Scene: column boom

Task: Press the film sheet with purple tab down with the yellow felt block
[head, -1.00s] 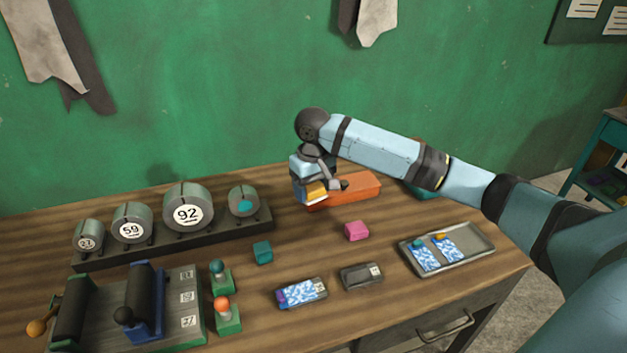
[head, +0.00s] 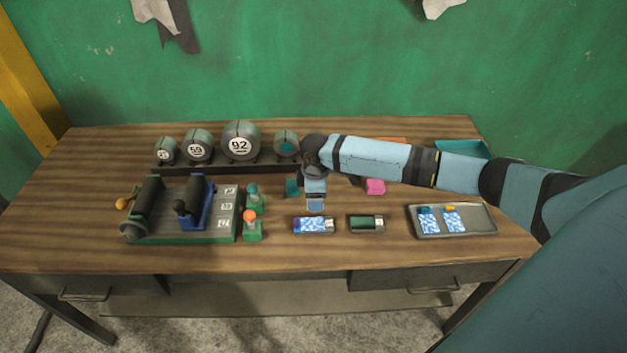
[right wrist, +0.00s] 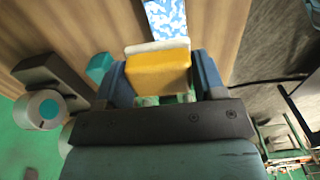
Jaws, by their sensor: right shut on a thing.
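The film sheet with purple tab (head: 314,225) is blue-and-white patterned and lies on a small dark device at the table's front middle. Its purple tab (head: 298,225) is at the left end. My right gripper (head: 315,205) is just behind the sheet, above the table. It is shut on the yellow felt block (right wrist: 158,70), which has a pale felt edge in the right wrist view. A patterned sheet (right wrist: 166,18) shows just beyond the block there. The block is hidden in the head view, and I cannot tell any contact with the sheet. My left gripper is not in view.
A similar dark device (head: 366,224) with a green face sits to the right. A grey tray (head: 480,220) holds two patterned sheets. A pink block (head: 375,187) and a teal cube (head: 293,188) lie behind.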

